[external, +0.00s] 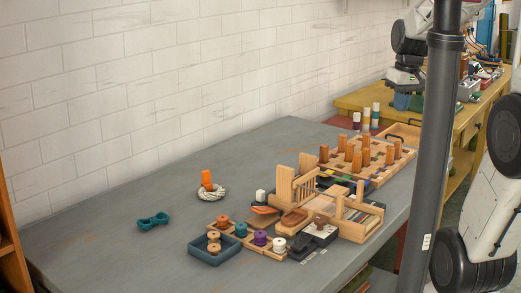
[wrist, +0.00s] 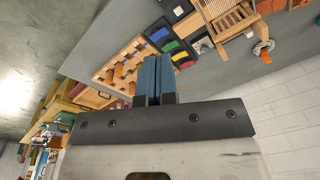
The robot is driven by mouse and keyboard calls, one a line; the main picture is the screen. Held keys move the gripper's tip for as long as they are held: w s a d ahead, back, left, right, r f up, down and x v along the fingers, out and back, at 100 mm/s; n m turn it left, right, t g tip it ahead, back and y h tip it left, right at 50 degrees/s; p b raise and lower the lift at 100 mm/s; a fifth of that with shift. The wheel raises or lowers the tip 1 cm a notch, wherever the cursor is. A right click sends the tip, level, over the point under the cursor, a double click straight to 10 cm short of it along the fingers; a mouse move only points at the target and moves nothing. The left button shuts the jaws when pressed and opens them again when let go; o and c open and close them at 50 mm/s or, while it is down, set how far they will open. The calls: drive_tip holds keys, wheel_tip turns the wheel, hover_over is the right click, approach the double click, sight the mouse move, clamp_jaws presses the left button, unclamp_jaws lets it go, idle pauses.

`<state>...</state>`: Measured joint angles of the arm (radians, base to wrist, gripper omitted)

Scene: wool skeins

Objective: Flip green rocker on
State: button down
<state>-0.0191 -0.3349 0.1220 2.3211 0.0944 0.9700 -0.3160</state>
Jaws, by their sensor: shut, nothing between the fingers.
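A row of coloured rockers lies on a dark panel at the top middle of the wrist view. In the external view the panel is mostly hidden behind the wooden pieces. My gripper (wrist: 154,58) is shut and empty, its two blue fingers together. It is well away from the rocker, not touching it. In the external view my arm's end hangs at the upper right, beyond the wooden peg board.
The wooden peg board (external: 331,165) stands at the table's back right. A wooden rack (external: 284,188), wool skeins and a teal tray (external: 202,256) stand in front. A white ring with an orange post (external: 207,183) and a teal piece (external: 153,221) lie left. The table's left is mostly clear.

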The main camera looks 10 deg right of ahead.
drive_tip(key=w+a+f+n+g, duration=0.1)
drive_tip(key=w+a+f+n, duration=0.2)
drive_tip(key=w+f, duration=0.4)
drive_tip(key=w+a+f+n+g+y, duration=0.1)
drive_tip(key=w+f, duration=0.7)
drive_tip(key=w, duration=0.8)
drive_tip(key=shift+w+a+f+n+g+y, duration=0.15)
drive_tip(key=shift+w+a+n+g+y, duration=0.15)
drive_tip(key=shift+a+n+g, duration=0.7)
drive_tip(key=shift+a+t, duration=0.2)
drive_tip(key=shift+t, duration=0.1)
drive_tip(key=shift+s+f, duration=0.1)
drive_tip(key=x, duration=1.4)
